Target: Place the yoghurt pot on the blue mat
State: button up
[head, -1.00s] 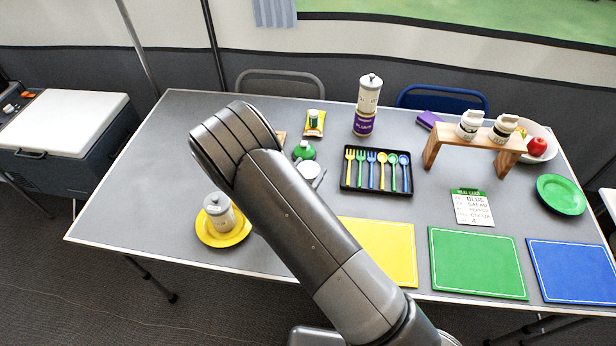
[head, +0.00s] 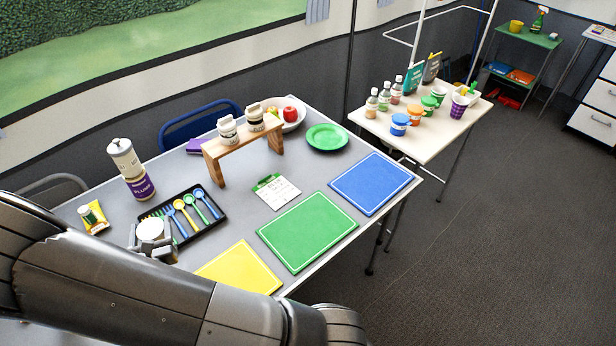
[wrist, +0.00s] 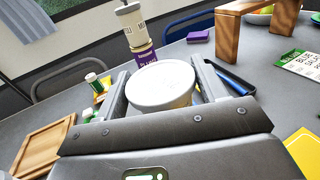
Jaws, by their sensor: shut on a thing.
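A pot with a round white lid, which I take for the yoghurt pot (head: 150,229), is between the fingers of my gripper (head: 152,244). In the wrist view the pot (wrist: 160,84) fills the gap between both fingers of my gripper (wrist: 162,92), which is shut on it. The pot appears upright; its label is hidden. It is over the left part of the grey table, just left of the cutlery tray. The blue mat (head: 371,183) lies flat and bare at the table's right end, well away from my gripper.
Between them lie the cutlery tray (head: 222,217), a yellow mat (head: 240,270), a green mat (head: 308,231) and a menu card (head: 276,192). A wooden stand (head: 213,161) with two jars and a green plate (head: 327,137) are behind. A side table (head: 440,137) holds several pots and bottles.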

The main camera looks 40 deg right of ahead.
jog(key=s+d+m+g+h, duration=0.1)
jog(key=d+m+g+h, duration=0.25)
jog(key=d, duration=1.55)
jog(key=s+d+m+g+h, duration=0.1)
jog(key=d+m+g+h, duration=0.3)
jog(key=d, duration=1.4)
jog(key=s+d+m+g+h, duration=0.5)
jog(key=s+d+g, duration=0.4)
jog(key=s+d, duration=1.8)
jog(key=m, duration=0.1)
send_over(367, 185)
jog(key=shift+y, duration=0.45)
notch_tip(367, 185, down, 6)
jog(key=shift+w+f, duration=0.1)
jog(key=shift+w, duration=0.05)
jog(key=shift+f, duration=1.95)
jog(key=shift+f, duration=0.15)
jog(key=o, duration=1.1)
jog(key=shift+c, duration=0.2)
